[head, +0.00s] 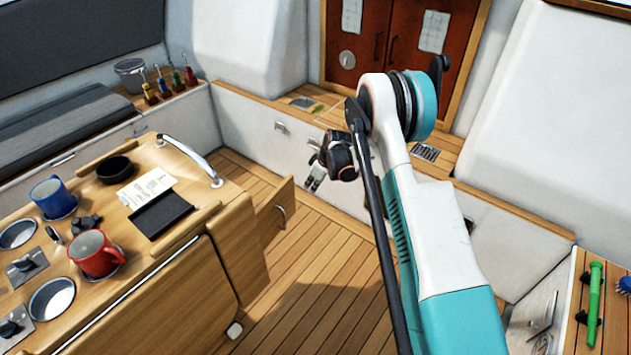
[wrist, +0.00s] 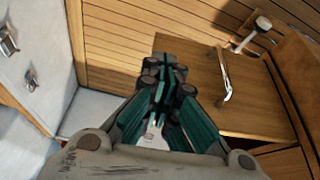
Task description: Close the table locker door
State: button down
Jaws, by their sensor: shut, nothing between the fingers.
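The table locker door (head: 277,215) is a wooden panel with a metal handle (head: 281,213). It stands open, swung out from the end of the wooden cockpit table (head: 215,275). In the wrist view the door (wrist: 195,85) fills the middle right, with its curved metal handle (wrist: 224,75). My gripper (head: 314,182) is past the door's free edge, to its right in the head view. In the wrist view my gripper (wrist: 164,72) is shut and empty, overlapping the door's left part, left of the handle. I cannot tell whether it touches the door.
A red mug (head: 95,254), a blue mug (head: 53,197) and a black tray (head: 161,214) are on the table top. A curved metal rail (head: 190,158) stands at its far end. White lockers (head: 265,125) line the back. The plank floor (head: 320,270) between is clear.

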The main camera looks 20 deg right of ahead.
jog(key=w+a, duration=0.1)
jog(key=w+a+f+b, duration=0.1)
jog(key=w+a, duration=0.1)
jog(key=shift+w+a+f, duration=0.15)
jog(key=shift+w+f, duration=0.1)
jog(key=shift+f, duration=0.15)
jog(key=shift+w+a+b, duration=0.1)
jog(key=shift+b, duration=0.2)
